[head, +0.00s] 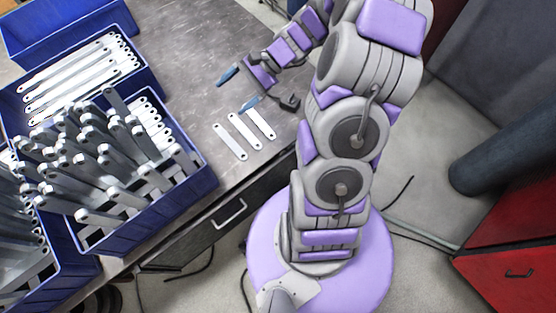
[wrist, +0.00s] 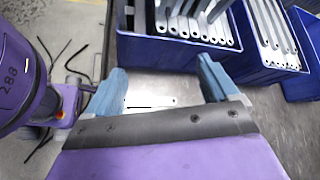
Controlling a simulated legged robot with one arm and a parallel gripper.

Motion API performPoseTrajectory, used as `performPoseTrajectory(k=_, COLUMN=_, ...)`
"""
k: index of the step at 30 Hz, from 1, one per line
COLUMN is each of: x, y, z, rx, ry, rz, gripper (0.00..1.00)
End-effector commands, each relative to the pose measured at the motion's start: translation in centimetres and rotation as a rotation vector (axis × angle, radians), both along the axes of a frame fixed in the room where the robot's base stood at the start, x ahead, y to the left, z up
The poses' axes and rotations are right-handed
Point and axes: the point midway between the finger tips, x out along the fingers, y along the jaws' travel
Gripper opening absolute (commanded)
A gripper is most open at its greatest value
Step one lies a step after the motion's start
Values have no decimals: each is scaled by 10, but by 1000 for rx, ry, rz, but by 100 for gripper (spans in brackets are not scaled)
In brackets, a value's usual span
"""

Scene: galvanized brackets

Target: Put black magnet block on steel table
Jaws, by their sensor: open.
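The steel table (head: 188,62) is a grey, scuffed surface across the upper middle of the head view; it also shows between my fingers in the wrist view (wrist: 165,88). My gripper (head: 236,91) is above the table with its two blue fingertips apart. In the wrist view the fingers of my gripper (wrist: 161,75) are spread wide with nothing held between them. I cannot make out the black magnet block in either view; it may be hidden or out of frame.
Several pale flat brackets (head: 244,132) lie on the table by its near edge, below my gripper. Blue bins (head: 205,184) full of metal brackets stand at the left. A drawer (head: 222,222) is under the table edge; a red cabinet (head: 515,240) stands at right. Table beyond my gripper is clear.

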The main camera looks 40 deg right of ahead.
Motion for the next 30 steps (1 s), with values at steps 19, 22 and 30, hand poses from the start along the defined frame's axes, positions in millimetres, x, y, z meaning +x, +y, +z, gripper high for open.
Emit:
performPoseTrajectory(k=19, x=-176, y=91, z=84, rx=-528, ry=-216, rz=827, gripper=87)
performPoseTrajectory(k=22, x=-202, y=86, z=90, rx=-615, ry=-244, rz=927, gripper=87)
performPoseTrajectory(k=30, x=-253, y=62, z=100, rx=-813, ry=-306, rz=1118, gripper=87)
